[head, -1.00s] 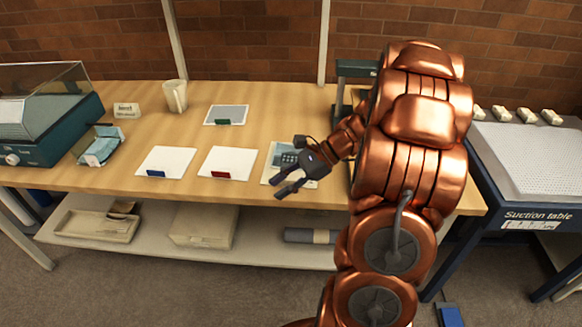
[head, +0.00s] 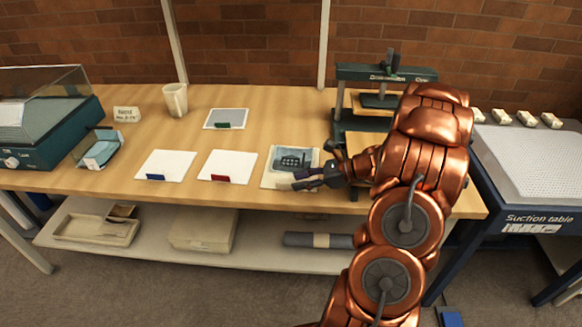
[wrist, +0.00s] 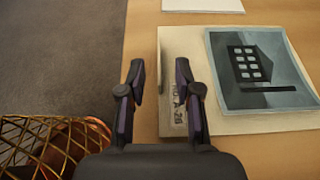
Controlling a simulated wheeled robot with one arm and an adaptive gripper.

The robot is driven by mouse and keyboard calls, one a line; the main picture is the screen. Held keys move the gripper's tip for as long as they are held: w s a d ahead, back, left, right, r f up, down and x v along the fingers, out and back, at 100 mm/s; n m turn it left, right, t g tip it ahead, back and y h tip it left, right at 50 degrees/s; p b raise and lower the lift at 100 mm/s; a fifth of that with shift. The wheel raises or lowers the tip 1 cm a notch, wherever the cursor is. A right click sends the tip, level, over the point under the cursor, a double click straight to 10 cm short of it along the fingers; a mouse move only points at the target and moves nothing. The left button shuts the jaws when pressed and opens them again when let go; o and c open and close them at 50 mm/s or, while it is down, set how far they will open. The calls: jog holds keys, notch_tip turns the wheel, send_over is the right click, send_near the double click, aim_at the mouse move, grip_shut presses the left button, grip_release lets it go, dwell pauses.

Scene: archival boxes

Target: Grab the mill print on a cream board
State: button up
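The mill print (head: 292,159) shows a dark building on a blue-grey ground and lies flat on a cream board (head: 268,181) near the table's front edge. In the wrist view the print (wrist: 262,70) is at the right, on the board (wrist: 240,124). My gripper (head: 299,180) is over the board's front margin, fingers pointing left. In the wrist view my gripper (wrist: 160,74) is open and empty. The board's front edge and a small printed label (wrist: 174,108) show between the fingers. I cannot tell whether the fingers touch the board.
Left of it lie white cards with a red tab (head: 228,167) and a blue tab (head: 166,166). Behind are a grey card with a green tab (head: 226,118) and a mug (head: 175,99). A green press (head: 384,75) stands behind my arm. Bare table surrounds the cards.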

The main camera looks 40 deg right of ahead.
jog(key=shift+x, duration=1.6)
grip_shut()
